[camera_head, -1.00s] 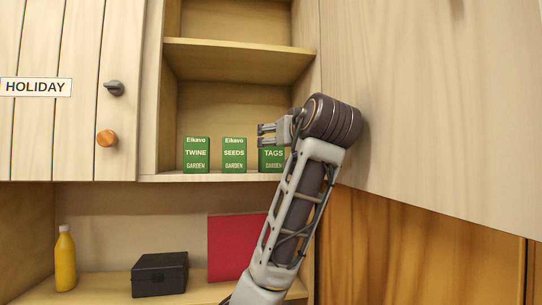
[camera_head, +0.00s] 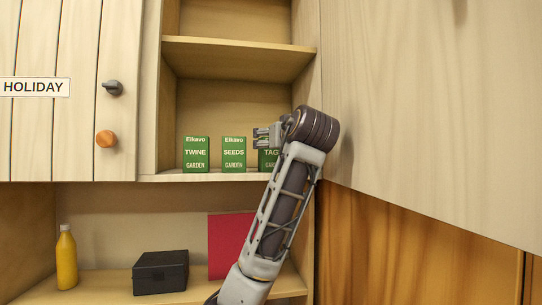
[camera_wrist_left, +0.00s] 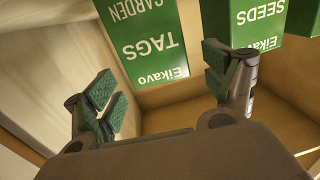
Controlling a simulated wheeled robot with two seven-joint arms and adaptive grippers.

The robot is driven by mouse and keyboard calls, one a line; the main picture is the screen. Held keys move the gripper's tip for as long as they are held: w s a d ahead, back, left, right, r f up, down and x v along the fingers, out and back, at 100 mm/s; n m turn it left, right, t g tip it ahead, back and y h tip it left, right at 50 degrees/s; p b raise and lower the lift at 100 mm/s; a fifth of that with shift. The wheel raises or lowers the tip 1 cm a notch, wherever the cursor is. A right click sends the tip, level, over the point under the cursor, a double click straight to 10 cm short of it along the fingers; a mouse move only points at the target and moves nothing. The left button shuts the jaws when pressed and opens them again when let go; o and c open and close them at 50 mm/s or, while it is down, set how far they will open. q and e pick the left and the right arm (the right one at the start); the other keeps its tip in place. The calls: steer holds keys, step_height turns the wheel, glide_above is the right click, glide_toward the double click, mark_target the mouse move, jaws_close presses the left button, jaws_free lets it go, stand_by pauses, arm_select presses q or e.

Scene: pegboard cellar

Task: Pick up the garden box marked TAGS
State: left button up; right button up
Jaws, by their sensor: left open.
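The green garden box marked TAGS (camera_head: 267,160) stands upright at the right end of the cabinet's lower shelf, partly hidden behind my left gripper (camera_head: 262,136). In the left wrist view the TAGS box (camera_wrist_left: 148,45) appears upside down, ahead of and between the spread fingers of the open left gripper (camera_wrist_left: 165,85). The fingers look empty, and I cannot tell whether they touch the box. My right gripper is not in view.
The SEEDS box (camera_head: 234,154) stands close to the left of TAGS, with the TWINE box (camera_head: 195,154) beyond it. A shelf (camera_head: 238,60) hangs above. The open door (camera_head: 430,100) is close on the right. A black box (camera_head: 160,273) and yellow bottle (camera_head: 66,258) stand below.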

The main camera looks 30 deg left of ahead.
arm_select(q)
steer(key=p+x, duration=0.1)
steer(key=x, duration=0.2)
steer(key=shift+w+a, duration=0.25)
steer(key=shift+w, duration=0.05)
steer(key=shift+w+a+f, duration=0.1)
steer(key=shift+w+a, duration=0.2)
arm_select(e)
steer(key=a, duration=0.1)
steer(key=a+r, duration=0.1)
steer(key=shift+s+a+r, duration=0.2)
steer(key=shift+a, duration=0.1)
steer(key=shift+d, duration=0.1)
